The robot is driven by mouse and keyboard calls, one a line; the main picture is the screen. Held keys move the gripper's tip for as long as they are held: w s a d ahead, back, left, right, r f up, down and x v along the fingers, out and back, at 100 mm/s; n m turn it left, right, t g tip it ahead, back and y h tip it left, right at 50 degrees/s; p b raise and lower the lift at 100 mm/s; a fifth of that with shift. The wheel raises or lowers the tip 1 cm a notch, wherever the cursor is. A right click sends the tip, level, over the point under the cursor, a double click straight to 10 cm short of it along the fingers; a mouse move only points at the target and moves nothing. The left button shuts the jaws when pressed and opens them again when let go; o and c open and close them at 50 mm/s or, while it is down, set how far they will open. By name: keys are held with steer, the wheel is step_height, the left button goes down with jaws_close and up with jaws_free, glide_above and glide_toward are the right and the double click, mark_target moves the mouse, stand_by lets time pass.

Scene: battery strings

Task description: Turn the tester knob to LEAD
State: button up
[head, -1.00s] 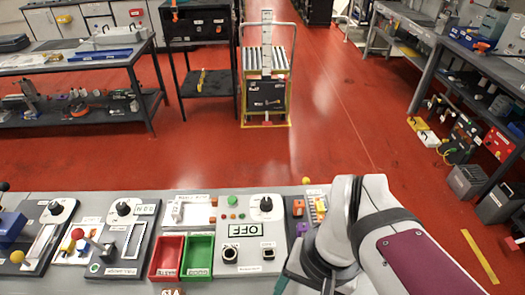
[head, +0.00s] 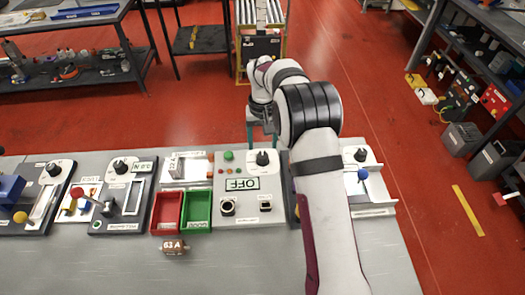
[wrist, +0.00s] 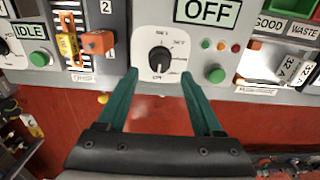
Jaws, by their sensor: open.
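The tester is a light grey panel (head: 235,215) in the head view, with a display (head: 242,184) reading OFF. The display is also in the wrist view (wrist: 208,12). The tester knob (head: 262,157) is black on a white dial plate. In the wrist view the knob (wrist: 159,62) is upper centre, with small dial labels around it, too small to read surely. My gripper (wrist: 159,74) is open and empty, its two green fingers on either side of the knob in that view. In the head view my gripper (head: 262,138) is at the panel's far edge, behind the knob. Contact is not visible.
Red (head: 166,212) and green (head: 197,210) bins stand left of the tester. A brown block marked 63 A (head: 173,246) lies in front of them. Other knob panels (head: 122,195) are farther left. My arm hides part of the bench to the right.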

mark_target(263, 155)
steer(key=shift+f, duration=0.85)
steer(key=shift+f, duration=1.75)
jaws_close()
steer(key=n, duration=0.4)
steer(key=shift+n, duration=0.4)
steer(key=n, duration=0.4)
jaws_free()
steer(key=shift+r, duration=1.75)
